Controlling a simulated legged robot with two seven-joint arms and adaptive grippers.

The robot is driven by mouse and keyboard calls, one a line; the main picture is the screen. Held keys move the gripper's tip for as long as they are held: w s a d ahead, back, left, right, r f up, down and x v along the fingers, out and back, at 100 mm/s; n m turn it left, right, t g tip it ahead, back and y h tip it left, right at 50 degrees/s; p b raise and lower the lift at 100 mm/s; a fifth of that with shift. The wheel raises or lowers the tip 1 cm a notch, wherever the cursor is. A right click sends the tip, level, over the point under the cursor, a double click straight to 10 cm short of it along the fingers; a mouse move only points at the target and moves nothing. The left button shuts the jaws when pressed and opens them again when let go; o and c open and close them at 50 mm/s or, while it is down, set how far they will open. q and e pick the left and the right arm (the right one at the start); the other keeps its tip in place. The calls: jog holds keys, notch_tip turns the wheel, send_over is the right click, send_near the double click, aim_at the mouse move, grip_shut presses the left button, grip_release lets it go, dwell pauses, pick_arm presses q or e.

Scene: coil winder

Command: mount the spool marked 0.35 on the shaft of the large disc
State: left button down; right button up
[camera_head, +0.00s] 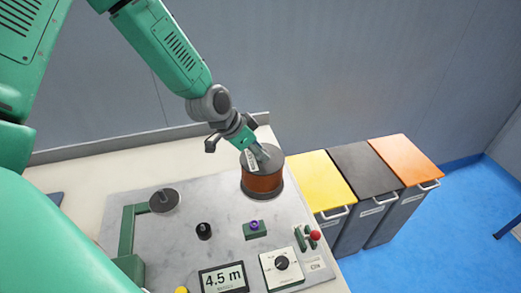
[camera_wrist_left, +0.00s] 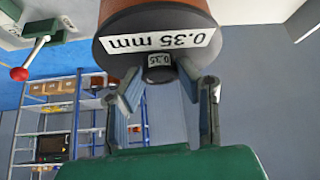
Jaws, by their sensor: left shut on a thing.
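The copper-coloured spool (camera_head: 263,182) has dark flanges and appears at the right back of the grey machine panel in the head view. In the left wrist view its flange (camera_wrist_left: 112,52) bears the label 0.35 mm, and a small central knob (camera_wrist_left: 159,68) also bears a 0.35 label. My left gripper (camera_head: 262,152) is at the spool's top, its fingers (camera_wrist_left: 165,88) shut on the knob. A dark disc (camera_head: 164,201) with a small pin lies on the panel's left. Whether anything lies under the spool is hidden. My right gripper is not in view.
The panel (camera_head: 150,240) holds a green bracket (camera_head: 127,230), a black knob (camera_head: 204,231), a purple button (camera_head: 254,226), a red-tipped lever (camera_head: 314,236), a dial (camera_head: 282,264) and a display reading 4.5 m (camera_head: 223,279). Yellow, grey and orange bins (camera_head: 400,160) stand to the right.

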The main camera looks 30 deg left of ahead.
pick_arm(q)
jog(key=shift+w+d+f+b, duration=0.1)
jog(key=shift+w+f+b, duration=0.05)
jog(key=shift+f+b, duration=0.45)
jog(key=c, duration=1.1)
grip_release()
jog(key=shift+o, duration=0.2)
jog(key=shift+s+f, duration=0.2)
jog(key=shift+s, duration=0.05)
jog(key=v, duration=1.2)
jog(key=shift+w, duration=0.1)
